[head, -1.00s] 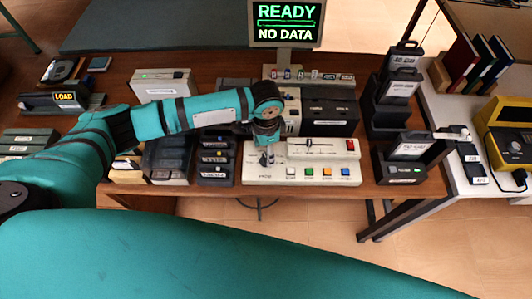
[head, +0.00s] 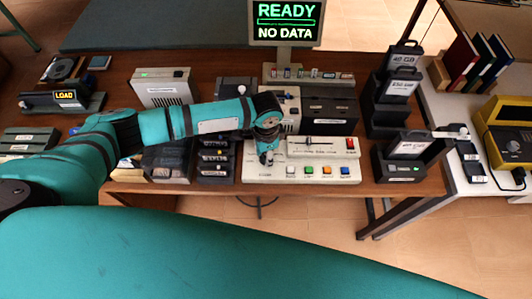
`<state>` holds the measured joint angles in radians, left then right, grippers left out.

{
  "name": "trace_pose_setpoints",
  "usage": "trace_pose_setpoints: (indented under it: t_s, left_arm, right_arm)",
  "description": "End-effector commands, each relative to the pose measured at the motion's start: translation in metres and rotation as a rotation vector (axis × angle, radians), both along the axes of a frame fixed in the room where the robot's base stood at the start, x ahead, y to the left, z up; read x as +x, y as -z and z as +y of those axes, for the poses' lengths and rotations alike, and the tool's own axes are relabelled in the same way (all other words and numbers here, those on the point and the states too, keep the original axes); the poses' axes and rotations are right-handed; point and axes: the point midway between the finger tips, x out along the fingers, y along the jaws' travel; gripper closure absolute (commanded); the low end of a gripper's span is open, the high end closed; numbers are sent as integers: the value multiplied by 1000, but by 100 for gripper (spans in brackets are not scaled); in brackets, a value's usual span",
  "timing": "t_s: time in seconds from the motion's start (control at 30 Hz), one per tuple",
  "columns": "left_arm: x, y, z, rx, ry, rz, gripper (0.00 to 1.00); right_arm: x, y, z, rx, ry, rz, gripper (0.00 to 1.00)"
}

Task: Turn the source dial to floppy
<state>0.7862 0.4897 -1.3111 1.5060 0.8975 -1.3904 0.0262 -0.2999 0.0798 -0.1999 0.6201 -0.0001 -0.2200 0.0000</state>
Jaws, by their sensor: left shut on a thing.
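The cream control panel (head: 320,173) sits at the front edge of the brown desk, with a slider and several coloured buttons. My left gripper (head: 266,160) points down at the panel's left part, shut on the source dial, which it mostly hides. The dial's setting and its small label cannot be read. My right gripper is not in view.
A stack of dark labelled drives (head: 214,160) stands close to the left of the panel. Dark drive units (head: 405,155) stand to its right. A yellow device (head: 507,135) is on the white side table. Bare desk shows between the panel and the right drives.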

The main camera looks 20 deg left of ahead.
Motion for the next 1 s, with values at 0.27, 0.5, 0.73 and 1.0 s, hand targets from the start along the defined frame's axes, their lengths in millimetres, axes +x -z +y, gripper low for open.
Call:
trace_pose_setpoints:
  t_s: [0.27, 0.5, 0.73, 1.0]
  left_arm:
    - [0, -1, 0, 0, -21, 1, 97]
    - [0, -4, 0, 0, -133, 2, 97]
    - [-1, -5, 0, 0, -312, 4, 97]
    - [0, -4, 0, 0, -516, 3, 97]
  right_arm:
    - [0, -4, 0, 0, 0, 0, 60]
    - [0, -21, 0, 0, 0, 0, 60]
    - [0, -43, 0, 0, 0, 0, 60]
    - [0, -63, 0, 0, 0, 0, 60]
